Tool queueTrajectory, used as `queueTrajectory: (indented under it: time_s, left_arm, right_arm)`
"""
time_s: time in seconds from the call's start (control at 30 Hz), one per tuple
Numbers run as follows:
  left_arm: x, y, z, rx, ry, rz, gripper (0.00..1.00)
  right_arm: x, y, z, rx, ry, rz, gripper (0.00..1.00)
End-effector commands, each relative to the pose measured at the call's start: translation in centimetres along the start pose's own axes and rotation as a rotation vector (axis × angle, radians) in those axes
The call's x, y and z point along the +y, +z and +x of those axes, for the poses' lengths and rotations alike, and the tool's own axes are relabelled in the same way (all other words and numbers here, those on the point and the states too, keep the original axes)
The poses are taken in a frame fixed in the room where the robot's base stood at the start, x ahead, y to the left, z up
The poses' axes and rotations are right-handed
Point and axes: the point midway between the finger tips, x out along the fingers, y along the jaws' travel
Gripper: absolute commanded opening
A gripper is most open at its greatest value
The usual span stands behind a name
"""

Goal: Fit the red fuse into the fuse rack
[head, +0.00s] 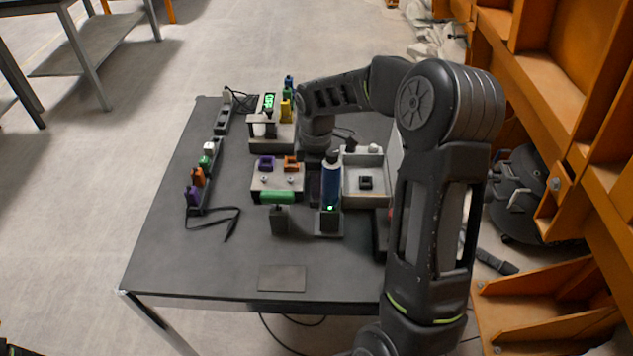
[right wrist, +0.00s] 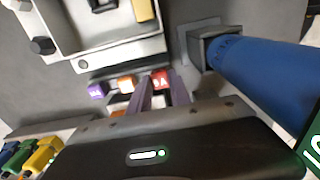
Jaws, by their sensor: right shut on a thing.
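In the right wrist view a red block marked with a label, which looks like the red fuse (right wrist: 160,80), sits at the tips of my right gripper (right wrist: 163,92). The two fingers are shut on it. A labelled purple block (right wrist: 96,90) and an orange block (right wrist: 127,84) stand in a row beside it, seemingly on the fuse rack, whose body is mostly hidden. I cannot tell whether the red fuse is seated.
A blue bottle (head: 331,182) stands close to the gripper. A pale tray (head: 365,201) with a black piece is to the right. A grey block (head: 277,195) bears purple and orange pieces to the left. The table's front left (head: 190,262) is clear.

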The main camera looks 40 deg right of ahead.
Motion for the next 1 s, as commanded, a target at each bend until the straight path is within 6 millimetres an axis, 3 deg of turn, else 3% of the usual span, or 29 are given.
queueTrajectory:
  time_s: [0.67,0.7,1.0]
  left_arm:
    - [-0.3,0.0,0.7,0.000,0.000,0.000,0.43]
    - [-0.3,0.0,0.7,0.000,0.000,0.000,0.43]
    - [-0.3,0.0,0.7,0.000,0.000,0.000,0.43]
  right_arm:
    - [0.0,0.0,1.3,0.000,0.000,0.000,0.00]
    - [0.0,0.0,1.2,0.000,0.000,0.000,0.27]
    - [0.0,0.0,1.2,0.000,0.000,0.000,0.49]
